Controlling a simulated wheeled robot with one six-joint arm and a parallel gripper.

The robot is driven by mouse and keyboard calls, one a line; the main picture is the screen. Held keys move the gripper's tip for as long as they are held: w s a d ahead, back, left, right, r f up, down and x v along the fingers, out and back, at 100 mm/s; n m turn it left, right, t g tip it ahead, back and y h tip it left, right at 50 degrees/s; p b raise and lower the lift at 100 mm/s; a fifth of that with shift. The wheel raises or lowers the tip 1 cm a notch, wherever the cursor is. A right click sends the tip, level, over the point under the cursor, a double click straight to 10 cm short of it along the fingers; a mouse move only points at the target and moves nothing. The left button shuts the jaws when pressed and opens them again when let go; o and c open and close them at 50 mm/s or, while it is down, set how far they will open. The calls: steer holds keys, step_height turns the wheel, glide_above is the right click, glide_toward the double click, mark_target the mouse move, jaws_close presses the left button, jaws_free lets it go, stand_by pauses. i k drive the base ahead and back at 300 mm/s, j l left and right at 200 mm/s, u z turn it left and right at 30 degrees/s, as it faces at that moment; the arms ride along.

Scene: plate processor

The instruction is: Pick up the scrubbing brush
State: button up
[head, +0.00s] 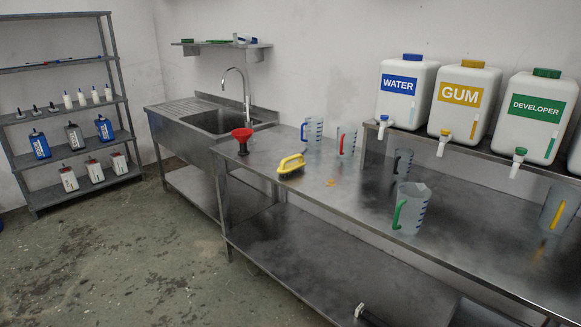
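The scrubbing brush (291,164) has a yellow looped handle and dark bristles. A small black and white part at the bottom edge, right of centre, seems to be the tip of my gripper (362,312). It is low in the picture, well apart from the brush. Most of it is cut off, so I cannot tell whether it is open or shut.
Clear jugs with blue (312,132), red (346,141) and green (410,208) handles stand behind and right. A sink (217,121) adjoins the table. A raised shelf holds white canisters (405,92). Floor at left is clear.

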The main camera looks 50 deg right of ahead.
mark_target(284, 168)
steer(key=z, duration=1.75)
